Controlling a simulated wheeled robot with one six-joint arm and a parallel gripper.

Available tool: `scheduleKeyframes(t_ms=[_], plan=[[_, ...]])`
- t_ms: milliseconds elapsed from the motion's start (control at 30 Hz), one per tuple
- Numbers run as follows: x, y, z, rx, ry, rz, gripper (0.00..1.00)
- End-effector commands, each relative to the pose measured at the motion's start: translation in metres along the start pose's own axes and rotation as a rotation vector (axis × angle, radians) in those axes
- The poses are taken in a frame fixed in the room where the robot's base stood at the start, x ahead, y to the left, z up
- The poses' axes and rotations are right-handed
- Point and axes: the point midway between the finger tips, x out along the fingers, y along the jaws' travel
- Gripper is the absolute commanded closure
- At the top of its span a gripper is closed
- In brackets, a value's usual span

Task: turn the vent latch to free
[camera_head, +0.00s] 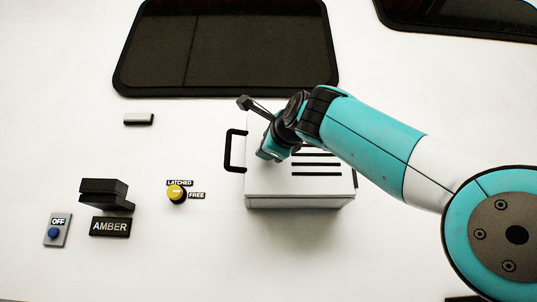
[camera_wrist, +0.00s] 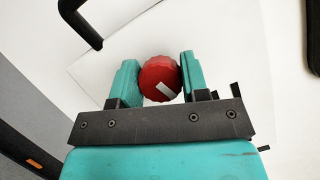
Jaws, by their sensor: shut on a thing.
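A red ribbed round knob (camera_wrist: 158,74) with a white mark sits between the two teal fingers of my gripper (camera_wrist: 159,76) in the wrist view. The fingers are shut on its sides, and the white mark points toward the lower right. A yellow knob (camera_head: 176,193) stands left of the box, apart from my gripper. A LATCHED label (camera_head: 179,183) is above it and a FREE label (camera_head: 196,195) is at its right.
A black handle (camera_head: 230,150) sticks out at the box's left side; a dark handle also shows in the wrist view (camera_wrist: 80,22). A black block (camera_head: 105,193), an AMBER sign (camera_head: 110,227) and an OFF switch (camera_head: 56,231) are at lower left. A dark window (camera_head: 225,45) is above.

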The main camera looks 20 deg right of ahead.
Motion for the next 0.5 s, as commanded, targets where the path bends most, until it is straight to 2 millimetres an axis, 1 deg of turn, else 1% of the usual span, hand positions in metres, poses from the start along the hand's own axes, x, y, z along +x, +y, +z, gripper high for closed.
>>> scheduleKeyframes(t_ms=[33,233,500], plan=[[0.0003,0.0043,-0.0011,0.035,0.001,-0.013,0.82],[0.0002,0.0029,-0.0008,0.17,0.001,-0.068,0.82],[0.0006,0.0019,-0.0004,0.282,0.002,-0.114,0.82]])
